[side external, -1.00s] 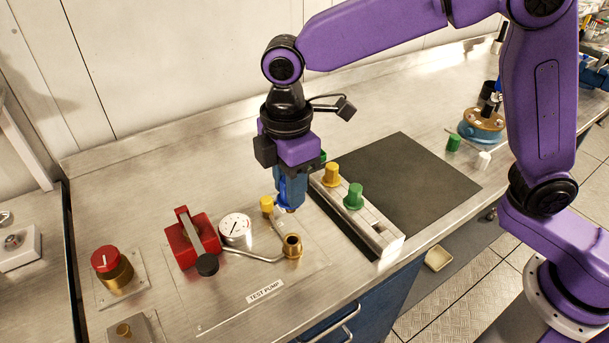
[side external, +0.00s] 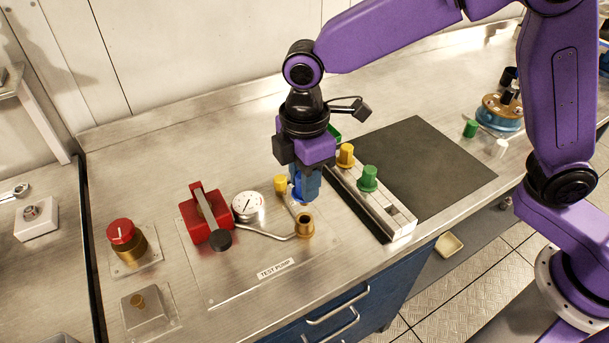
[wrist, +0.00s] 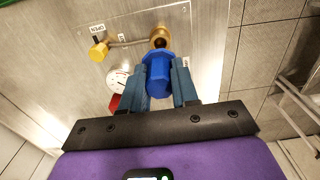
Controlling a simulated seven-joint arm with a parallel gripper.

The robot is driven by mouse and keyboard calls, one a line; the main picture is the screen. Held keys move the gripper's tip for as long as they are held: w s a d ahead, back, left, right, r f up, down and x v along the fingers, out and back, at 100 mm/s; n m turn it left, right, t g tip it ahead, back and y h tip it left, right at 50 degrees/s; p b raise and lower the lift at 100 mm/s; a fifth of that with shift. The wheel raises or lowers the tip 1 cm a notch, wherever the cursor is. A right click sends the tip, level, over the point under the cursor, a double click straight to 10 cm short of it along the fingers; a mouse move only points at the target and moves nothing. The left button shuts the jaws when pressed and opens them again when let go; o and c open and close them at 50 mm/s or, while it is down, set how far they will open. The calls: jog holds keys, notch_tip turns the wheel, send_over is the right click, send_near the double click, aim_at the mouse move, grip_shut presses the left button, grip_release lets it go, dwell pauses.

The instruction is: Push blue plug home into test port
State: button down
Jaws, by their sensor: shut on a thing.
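The blue plug (wrist: 158,76) is between the two fingers of my gripper (wrist: 159,84) in the wrist view. My gripper (side external: 304,192) points down and is shut on the plug, with its fingers hiding most of it in the side view. The brass test port (side external: 304,226) stands upright on the test pump panel, just below and in front of the fingertips. Its open top shows in the side view. In the wrist view the port (wrist: 160,38) lies just beyond the plug, which overlaps its near edge. The plug looks apart from the port.
A yellow knob (side external: 280,184) on the pipe stands close left of my fingers. The gauge (side external: 247,206) and red pump (side external: 206,215) with its black-tipped lever are farther left. A rack (side external: 378,215) with yellow and green plugs is close on the right. The panel front is clear.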

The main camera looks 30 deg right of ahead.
jog(key=shift+f, duration=1.6)
jog(key=shift+f, duration=1.85)
dwell(0.5)
jog(key=c, duration=0.8)
grip_release()
jog(key=shift+r, duration=0.1)
notch_tip(320, 180, up, 17)
jog(key=shift+r, duration=0.1)
jog(key=s+d+f+m, duration=0.1)
jog(key=s+d+f, duration=0.2)
jog(key=s+d, duration=0.4)
jog(key=s+d+f+m, duration=0.2)
jog(key=s+d, duration=0.4)
jog(key=d, duration=0.4)
jog(key=s+d+f+m, duration=0.2)
jog(key=s+d+f, duration=0.1)
jog(key=s+d, duration=0.4)
jog(key=shift+s+d+f, duration=0.2)
jog(key=shift+d, duration=0.35)
jog(key=shift+s+d+f, duration=0.15)
jog(key=shift+d, duration=0.4)
